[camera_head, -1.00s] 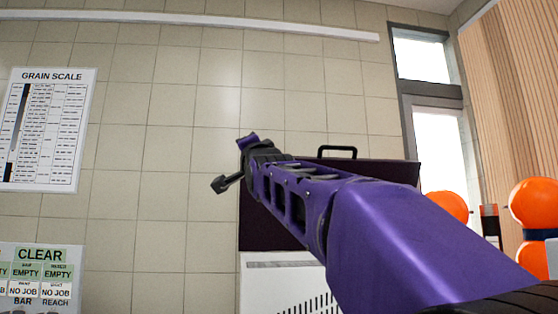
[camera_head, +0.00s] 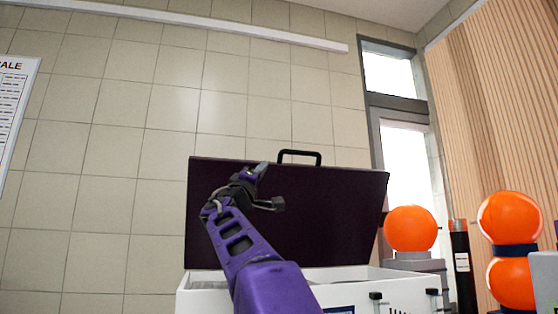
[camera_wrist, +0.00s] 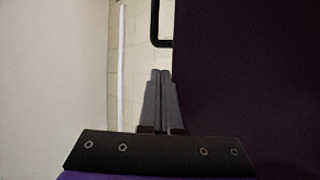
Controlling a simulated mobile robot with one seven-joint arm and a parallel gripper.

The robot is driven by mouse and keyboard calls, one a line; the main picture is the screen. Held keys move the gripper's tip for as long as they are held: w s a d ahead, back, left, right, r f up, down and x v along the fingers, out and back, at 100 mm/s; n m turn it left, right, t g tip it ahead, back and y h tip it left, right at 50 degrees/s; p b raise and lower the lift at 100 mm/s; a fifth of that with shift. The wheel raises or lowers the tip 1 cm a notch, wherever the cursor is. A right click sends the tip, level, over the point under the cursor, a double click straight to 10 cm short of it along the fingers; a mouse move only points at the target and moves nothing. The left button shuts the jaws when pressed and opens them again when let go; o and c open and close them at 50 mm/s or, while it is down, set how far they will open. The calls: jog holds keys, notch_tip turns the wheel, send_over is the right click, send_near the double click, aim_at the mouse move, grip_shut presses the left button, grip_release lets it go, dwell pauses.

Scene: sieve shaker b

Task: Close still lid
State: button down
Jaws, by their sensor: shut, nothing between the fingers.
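The still's dark lid (camera_head: 330,215) stands raised and open at the back of its white body (camera_head: 340,285). A black handle (camera_head: 299,153) sticks up from the lid's top edge. My gripper (camera_head: 263,188) is in front of the lid in the head view, just below and left of the handle. In the wrist view the lid (camera_wrist: 250,90) fills the right side, and part of the handle (camera_wrist: 157,25) shows at the top. My gripper's fingers (camera_wrist: 160,78) are together and empty, near the lid's edge. I cannot tell whether they touch it.
Orange round things (camera_head: 410,228) stand to the right of the still, with a stack of two (camera_head: 512,215) farther right. A dark post (camera_head: 461,265) stands between them. The tiled wall (camera_head: 110,150) behind is bare, with a chart (camera_head: 12,105) at the left edge.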

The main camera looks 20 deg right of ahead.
jog(key=p+x, duration=0.9)
jog(key=x, duration=0.1)
jog(key=shift+s+r, duration=0.15)
jog(key=shift+r, duration=0.15)
jog(key=shift+f, duration=0.1)
